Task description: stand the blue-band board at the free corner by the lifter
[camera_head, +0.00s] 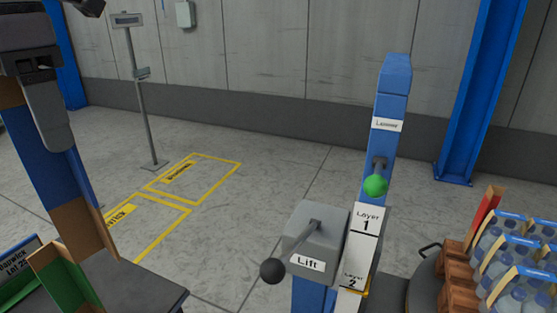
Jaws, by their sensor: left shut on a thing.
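The blue-band board (47,172) is a long brown corner board with a wide blue middle. It hangs tilted at the left of the head view, its lower end towards the right. My left gripper (52,130) is shut on its upper part; the fingers partly hide it. The lifter (391,105) is a blue post at the right of centre, with layer labels, a green-knobbed lever (376,184) and a grey Lift box (316,238) with a black-knobbed lever. The board is well left of the lifter. The free corner cannot be made out. My right gripper is not in view.
A red-band board (484,215) stands by shrink-wrapped bottles (510,255) on a wooden pallet (456,265) at right. A green-band board (62,281) is at lower left by a dark table (155,295). A thin stand (143,100) and yellow floor outlines (212,158) lie behind.

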